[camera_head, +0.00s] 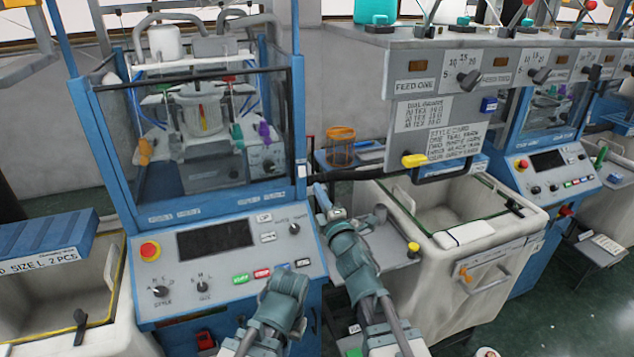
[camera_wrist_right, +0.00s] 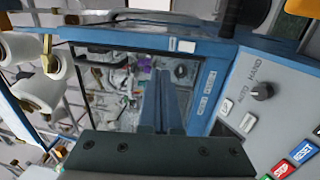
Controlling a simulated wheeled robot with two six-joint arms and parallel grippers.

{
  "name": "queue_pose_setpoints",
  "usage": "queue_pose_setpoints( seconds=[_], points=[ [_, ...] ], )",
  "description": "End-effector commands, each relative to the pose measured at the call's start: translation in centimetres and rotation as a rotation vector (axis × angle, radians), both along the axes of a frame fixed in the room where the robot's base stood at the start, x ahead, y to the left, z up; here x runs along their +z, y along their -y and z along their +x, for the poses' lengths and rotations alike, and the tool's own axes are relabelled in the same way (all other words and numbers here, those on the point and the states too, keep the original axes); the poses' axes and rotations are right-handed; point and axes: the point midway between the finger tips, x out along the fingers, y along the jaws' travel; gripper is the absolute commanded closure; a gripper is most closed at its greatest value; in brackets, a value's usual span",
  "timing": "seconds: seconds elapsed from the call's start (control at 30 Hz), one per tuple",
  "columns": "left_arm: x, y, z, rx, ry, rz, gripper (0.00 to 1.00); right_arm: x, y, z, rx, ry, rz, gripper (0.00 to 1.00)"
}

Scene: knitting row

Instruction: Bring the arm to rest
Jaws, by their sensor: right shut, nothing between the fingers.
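My right arm (camera_head: 355,262) reaches up from the bottom middle in the head view. Its gripper (camera_head: 322,194) is beside the right edge of the knitting machine's control panel (camera_head: 262,243). In the right wrist view the two blue fingers (camera_wrist_right: 163,82) are together with nothing between them. They appear in front of the machine's clear guard window (camera_wrist_right: 115,85), apart from it as far as I can tell. My left arm (camera_head: 280,300) shows as a teal link low in the head view, in front of the panel. Its fingers do not show.
The panel carries a red stop button (camera_head: 150,250), a dark screen (camera_head: 215,239) and knobs. A beige bin (camera_head: 480,265) stands at right, with a small grey shelf (camera_head: 395,252) beside it. An orange basket (camera_head: 340,148) is behind. A grey overhead box (camera_head: 500,72) hangs at upper right.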

Motion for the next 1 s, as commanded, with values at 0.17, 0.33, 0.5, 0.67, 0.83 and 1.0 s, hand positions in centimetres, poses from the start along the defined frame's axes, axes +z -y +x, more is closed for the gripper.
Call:
queue_pose_setpoints(
  seconds=[0.17,0.33,0.5,0.67,0.83,1.0],
  points=[
    [0.0,0.0,0.0,0.000,0.000,0.000,1.00,-3.3,1.7,0.2,-0.108,-0.188,0.132,1.00],
    [0.0,0.0,0.0,0.000,0.000,0.000,1.00,-10.4,4.0,-1.8,-0.320,-0.541,0.372,1.00],
    [0.0,0.0,0.0,0.000,0.000,0.000,1.00,-17.7,4.7,-7.2,-0.564,-0.902,0.580,1.00],
    [0.0,0.0,0.0,0.000,0.000,0.000,1.00,-22.6,4.2,-14.7,-0.812,-1.219,0.708,1.00],
    [0.0,0.0,0.0,0.000,0.000,0.000,1.00,-24.8,3.3,-21.8,-1.041,-1.462,0.756,1.00],
    [0.0,0.0,0.0,0.000,0.000,0.000,1.00,-25.1,2.8,-25.8,-1.172,-1.582,0.753,1.00]
  ],
)
